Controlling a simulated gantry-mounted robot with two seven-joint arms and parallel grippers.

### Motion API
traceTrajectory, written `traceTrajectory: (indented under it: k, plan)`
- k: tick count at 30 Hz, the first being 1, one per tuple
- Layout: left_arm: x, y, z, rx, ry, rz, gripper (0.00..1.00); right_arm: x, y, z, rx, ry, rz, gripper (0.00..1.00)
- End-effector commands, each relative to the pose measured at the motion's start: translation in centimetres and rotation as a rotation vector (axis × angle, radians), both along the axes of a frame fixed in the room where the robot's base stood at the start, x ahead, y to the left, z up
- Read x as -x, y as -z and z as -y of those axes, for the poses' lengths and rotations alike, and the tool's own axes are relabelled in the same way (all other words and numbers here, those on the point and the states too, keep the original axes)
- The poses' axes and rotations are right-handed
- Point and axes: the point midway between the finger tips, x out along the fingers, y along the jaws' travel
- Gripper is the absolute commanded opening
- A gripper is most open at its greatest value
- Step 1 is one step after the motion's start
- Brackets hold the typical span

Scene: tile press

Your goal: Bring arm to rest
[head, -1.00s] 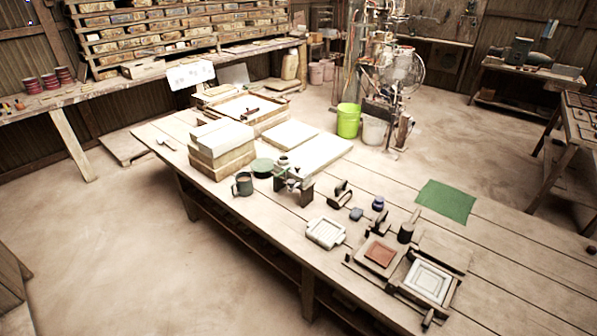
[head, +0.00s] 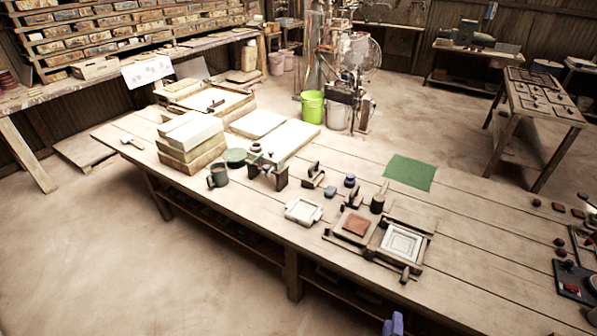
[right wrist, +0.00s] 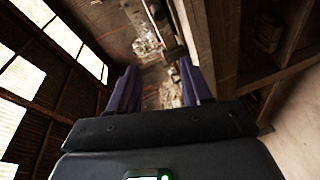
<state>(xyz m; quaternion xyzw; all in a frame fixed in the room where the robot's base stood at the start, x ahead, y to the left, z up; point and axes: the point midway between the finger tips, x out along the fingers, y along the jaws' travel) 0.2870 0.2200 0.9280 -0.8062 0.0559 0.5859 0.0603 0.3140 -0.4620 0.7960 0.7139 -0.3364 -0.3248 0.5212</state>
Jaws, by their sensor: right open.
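My right gripper (head: 393,324) shows only as a small purple tip at the bottom edge of the head view, just off the workbench's (head: 490,262) front edge. In the right wrist view its two purple fingers (right wrist: 158,82) stand apart with nothing between them. The rest of my right arm is out of the head view. My left gripper is in neither view now. On the bench sit a tile press frame with a white mould (head: 401,243), a reddish clay tile (head: 356,224) in a pale frame, and a second white mould (head: 303,211).
A green mat (head: 410,172) lies behind the press. A mug (head: 218,176), stacked blocks (head: 190,160) and a small stand (head: 267,175) are farther left. Dark items with red parts (head: 572,288) sit at the right edge. The wrist view shows a wooden beam (right wrist: 218,45) close beside the gripper.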

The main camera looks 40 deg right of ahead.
Motion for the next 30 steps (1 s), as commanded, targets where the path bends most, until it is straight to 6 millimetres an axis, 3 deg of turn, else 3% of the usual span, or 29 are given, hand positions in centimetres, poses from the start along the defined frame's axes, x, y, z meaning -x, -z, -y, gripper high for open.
traceTrajectory:
  k: [4, 8, 12, 16, 21, 26, 27, 30]
  plan:
    - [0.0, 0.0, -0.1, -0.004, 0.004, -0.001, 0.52, -4.2, -2.5, -3.5, -0.316, -0.139, 0.079, 0.49]
    - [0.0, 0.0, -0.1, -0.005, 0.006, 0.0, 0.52, -6.9, -5.3, -9.9, -0.645, -0.269, 0.062, 0.49]
    - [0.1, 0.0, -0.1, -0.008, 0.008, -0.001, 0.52, -6.7, -9.0, -17.2, -0.931, -0.358, -0.052, 0.49]
    - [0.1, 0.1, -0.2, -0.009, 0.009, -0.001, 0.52, -4.6, -12.1, -21.9, -1.095, -0.371, -0.186, 0.49]
    - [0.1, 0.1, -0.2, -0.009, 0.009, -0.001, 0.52, -1.0, -14.3, -24.7, -1.202, -0.286, -0.346, 0.49]
    - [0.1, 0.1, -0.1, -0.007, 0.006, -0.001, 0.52, 3.1, -13.1, -24.6, -1.276, -0.047, -0.466, 0.49]
    - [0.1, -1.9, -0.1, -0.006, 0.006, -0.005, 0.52, 2.8, -15.4, -24.7, -1.281, -0.053, -0.45, 0.49]
    - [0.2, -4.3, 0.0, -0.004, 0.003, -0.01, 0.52, 2.8, -17.8, -24.6, -1.28, -0.056, -0.45, 0.49]
